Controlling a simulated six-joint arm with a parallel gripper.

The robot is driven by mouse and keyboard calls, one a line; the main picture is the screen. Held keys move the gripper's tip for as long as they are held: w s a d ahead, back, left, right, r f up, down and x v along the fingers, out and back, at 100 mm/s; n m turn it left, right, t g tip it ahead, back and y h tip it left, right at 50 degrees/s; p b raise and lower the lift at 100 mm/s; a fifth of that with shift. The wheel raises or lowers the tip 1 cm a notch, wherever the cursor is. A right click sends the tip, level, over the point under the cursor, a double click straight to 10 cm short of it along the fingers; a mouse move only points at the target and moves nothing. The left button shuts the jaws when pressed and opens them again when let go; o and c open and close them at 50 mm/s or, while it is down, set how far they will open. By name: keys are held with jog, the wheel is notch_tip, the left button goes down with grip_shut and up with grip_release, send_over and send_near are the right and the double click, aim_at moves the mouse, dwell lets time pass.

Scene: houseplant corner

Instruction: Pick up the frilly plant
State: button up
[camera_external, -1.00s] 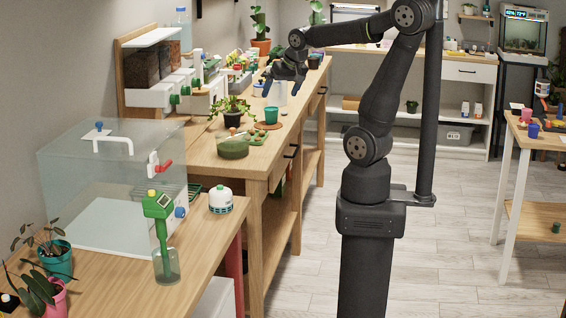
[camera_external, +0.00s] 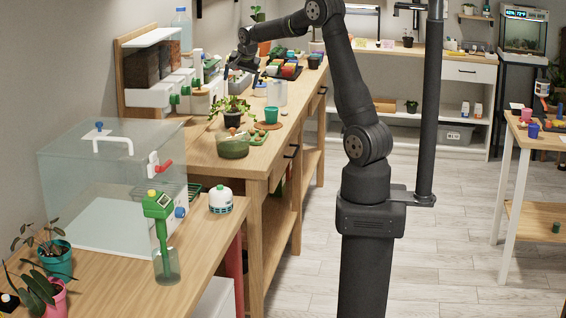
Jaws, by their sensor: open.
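A leafy, ruffled light-green plant (camera_external: 231,104) in a dark pot stands on the wooden workbench; it looks like the frilly plant. My gripper (camera_external: 240,82) is open and empty, pointing down. In the picture it is just above the plant and apart from it; its exact distance in depth is hard to judge.
A green glass bowl (camera_external: 233,147), a green cup (camera_external: 271,115) and a clear cylinder (camera_external: 277,93) stand close to the plant. Dispensers (camera_external: 150,95) line the wall at left. A clear box (camera_external: 115,185) and a potted plant (camera_external: 55,258) stand on the nearer table.

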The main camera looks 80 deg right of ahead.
aim_at(232, 119)
jog(key=x, duration=1.7)
jog(key=shift+d+f, duration=0.3)
jog(key=c, duration=0.9)
